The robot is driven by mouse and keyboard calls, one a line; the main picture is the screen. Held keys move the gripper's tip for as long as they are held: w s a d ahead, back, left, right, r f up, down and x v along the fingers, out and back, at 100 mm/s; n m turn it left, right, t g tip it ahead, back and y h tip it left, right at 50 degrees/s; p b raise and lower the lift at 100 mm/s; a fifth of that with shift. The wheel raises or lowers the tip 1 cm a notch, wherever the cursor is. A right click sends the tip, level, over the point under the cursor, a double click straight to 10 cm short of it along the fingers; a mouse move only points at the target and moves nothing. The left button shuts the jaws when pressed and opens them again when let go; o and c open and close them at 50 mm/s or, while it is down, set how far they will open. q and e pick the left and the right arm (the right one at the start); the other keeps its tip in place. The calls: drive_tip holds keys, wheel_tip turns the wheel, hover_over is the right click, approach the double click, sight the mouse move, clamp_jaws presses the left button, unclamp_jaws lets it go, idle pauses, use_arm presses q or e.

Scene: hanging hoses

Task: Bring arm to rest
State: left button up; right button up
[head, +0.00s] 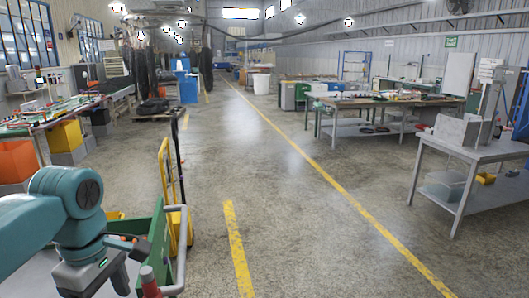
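My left arm, teal, comes in from the left at the bottom left of the head view. Its dark grey wrist and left gripper (92,274) point down at the bottom edge. My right arm and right gripper are not in view.
A yellow hand truck (165,170) stands behind the cart. Dark hanging strips (206,68) are at the far left. Workbenches (380,103) and a grey table (480,152) line the right. The concrete floor (275,200) in the middle is clear, with yellow lines.

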use_arm(q)
drive_tip(key=w+d+f+m+h, duration=0.1)
drive_tip(key=d+f+m, duration=0.3)
drive_tip(key=f, duration=1)
drive_tip(key=w+d+f+m+h, duration=0.15)
drive_tip(key=d+f+m, duration=0.3)
drive_tip(key=f, duration=0.85)
drive_tip(key=s+d+f+m, duration=0.2)
drive_tip(key=s+d+f, duration=0.1)
drive_tip(key=s+f, duration=0.5)
drive_tip(key=s+d+f+m+h, duration=0.1)
drive_tip(key=s+d+f+m, duration=0.1)
drive_tip(key=s+f, duration=0.7)
drive_tip(key=shift+d+f+m, duration=0.4)
drive_tip(key=shift+f+m, duration=0.15)
drive_tip(key=shift+s+h, duration=0.1)
drive_tip(key=shift+h, duration=0.15)
